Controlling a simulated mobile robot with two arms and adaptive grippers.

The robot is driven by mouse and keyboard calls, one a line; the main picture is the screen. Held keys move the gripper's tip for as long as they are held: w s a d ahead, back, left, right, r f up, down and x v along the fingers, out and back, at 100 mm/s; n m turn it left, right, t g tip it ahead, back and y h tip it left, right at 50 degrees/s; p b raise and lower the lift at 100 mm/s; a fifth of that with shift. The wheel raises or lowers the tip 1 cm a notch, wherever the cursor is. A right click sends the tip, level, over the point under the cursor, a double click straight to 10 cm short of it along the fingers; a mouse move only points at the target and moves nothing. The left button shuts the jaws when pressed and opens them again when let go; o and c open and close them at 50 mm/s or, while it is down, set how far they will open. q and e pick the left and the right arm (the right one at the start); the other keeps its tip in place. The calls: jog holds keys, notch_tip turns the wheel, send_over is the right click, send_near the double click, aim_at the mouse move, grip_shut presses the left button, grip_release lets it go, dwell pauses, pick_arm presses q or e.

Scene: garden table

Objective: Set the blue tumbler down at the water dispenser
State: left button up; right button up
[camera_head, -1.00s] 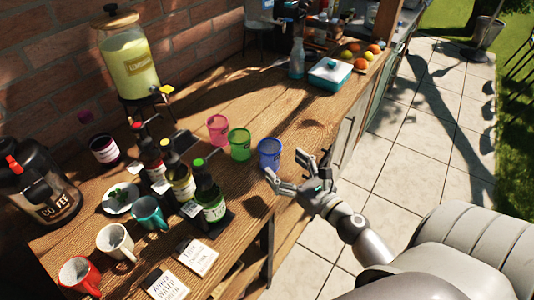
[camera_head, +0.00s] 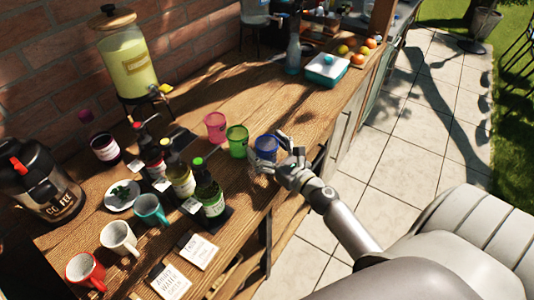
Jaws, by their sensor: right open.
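The blue tumbler (camera_head: 266,147) stands upright on the wooden table, at the right end of a row with a green tumbler (camera_head: 237,141) and a pink tumbler (camera_head: 215,126). My right gripper (camera_head: 272,155) is open at the tumbler's right and near side, its fingers spread beside it and partly covering it. I cannot tell whether they touch it. My left gripper is not in view.
Dark bottles (camera_head: 180,178) stand left of the tumblers. Red (camera_head: 85,269), white (camera_head: 118,240) and teal (camera_head: 150,212) mugs line the front left. Two written cards (camera_head: 199,250) lie near the front edge. A teal-and-white box (camera_head: 327,70) sits farther back. The table behind the tumblers is clear.

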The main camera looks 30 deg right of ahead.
jog(key=c, duration=1.2)
